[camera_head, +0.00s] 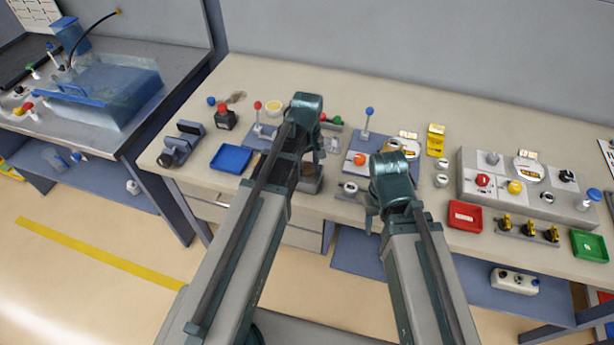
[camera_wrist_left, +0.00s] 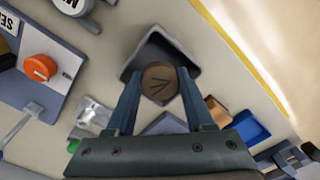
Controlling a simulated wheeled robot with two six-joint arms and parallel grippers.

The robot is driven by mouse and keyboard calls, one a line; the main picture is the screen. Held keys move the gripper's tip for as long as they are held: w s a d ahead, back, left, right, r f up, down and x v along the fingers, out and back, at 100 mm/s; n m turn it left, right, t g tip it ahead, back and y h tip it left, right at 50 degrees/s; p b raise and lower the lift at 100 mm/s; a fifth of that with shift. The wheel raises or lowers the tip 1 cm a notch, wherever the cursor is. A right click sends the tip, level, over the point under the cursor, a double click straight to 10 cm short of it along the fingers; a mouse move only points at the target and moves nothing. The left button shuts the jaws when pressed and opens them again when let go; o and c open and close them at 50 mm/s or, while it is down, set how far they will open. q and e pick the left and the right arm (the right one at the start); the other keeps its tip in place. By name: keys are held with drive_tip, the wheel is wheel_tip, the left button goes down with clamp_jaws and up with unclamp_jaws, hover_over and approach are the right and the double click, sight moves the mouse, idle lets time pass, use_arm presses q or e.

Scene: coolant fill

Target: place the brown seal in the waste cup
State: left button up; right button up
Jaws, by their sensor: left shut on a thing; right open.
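The brown seal (camera_wrist_left: 158,80) is a round disc with a dark mark on its face. In the left wrist view it sits between the two fingertips of my left gripper (camera_wrist_left: 157,92), which is shut on it. A dark grey square cup (camera_wrist_left: 163,46), which looks like the waste cup, lies behind the seal in that view, and the seal overlaps its opening. I cannot tell the height between them. In the head view my left gripper (camera_head: 314,163) is over the bench's front edge area, partly hidden by my arm. My right gripper (camera_head: 371,214) is mostly hidden behind its wrist, open.
A blue tray (camera_head: 231,158) lies left of my left gripper. A panel with an orange knob (camera_head: 360,159) stands between my arms. A red tray (camera_head: 465,215), a control box (camera_head: 520,190) and a green tray (camera_head: 589,246) are at the right. The bench's front edge is close.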

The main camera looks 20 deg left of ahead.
sight(307, 174)
use_arm(q)
drive_tip(key=shift+f+b, duration=1.5)
drive_tip(key=shift+f, duration=0.25)
drive_tip(key=shift+f, duration=0.15)
drive_tip(key=o, duration=0.8)
